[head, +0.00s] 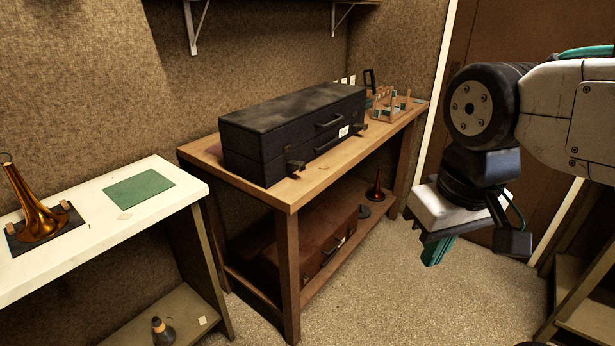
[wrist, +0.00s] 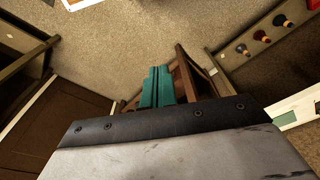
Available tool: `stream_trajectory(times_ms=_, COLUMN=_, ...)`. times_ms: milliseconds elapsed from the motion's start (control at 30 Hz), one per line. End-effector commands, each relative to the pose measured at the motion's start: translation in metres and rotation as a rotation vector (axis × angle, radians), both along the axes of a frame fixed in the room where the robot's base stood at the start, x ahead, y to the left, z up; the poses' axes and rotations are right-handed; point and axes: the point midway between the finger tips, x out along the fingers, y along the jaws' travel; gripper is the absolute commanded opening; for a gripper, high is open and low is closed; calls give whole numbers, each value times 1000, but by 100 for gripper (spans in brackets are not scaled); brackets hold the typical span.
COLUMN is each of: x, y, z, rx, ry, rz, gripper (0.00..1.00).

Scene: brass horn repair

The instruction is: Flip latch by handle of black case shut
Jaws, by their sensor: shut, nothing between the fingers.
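The black case (head: 292,128) lies closed on the wooden bench, its long front side facing the room. One latch (head: 295,165) shows near the front left corner and another (head: 359,129) near the right end; whether each is flipped shut is too small to tell. My gripper (head: 440,250) hangs in the air to the right of the bench, well apart from the case, pointing down. Its teal fingers are together and empty, as the wrist view (wrist: 157,87) also shows. The case does not clearly show in the wrist view.
The wooden bench (head: 305,187) also carries a wooden rack (head: 390,105) behind the case's right end. A brown case (head: 318,245) lies on its lower shelf. A white table (head: 100,222) with a brass bell (head: 35,208) and green mat (head: 139,189) stands left. Open carpet lies before the bench.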

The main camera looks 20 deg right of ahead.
Motion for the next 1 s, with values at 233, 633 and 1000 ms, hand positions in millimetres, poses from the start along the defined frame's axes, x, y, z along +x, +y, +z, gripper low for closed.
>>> stream_trajectory(times_ms=233, x=6, y=12, z=-4, rx=72, ry=53, rz=-37, gripper=0)
stream_trajectory(times_ms=633, x=100, y=106, z=-19, rx=751, ry=469, rz=-467, gripper=0)
stream_trajectory(times_ms=1000, x=272, y=100, z=-53, rx=1445, ry=726, rz=-1060, gripper=0)
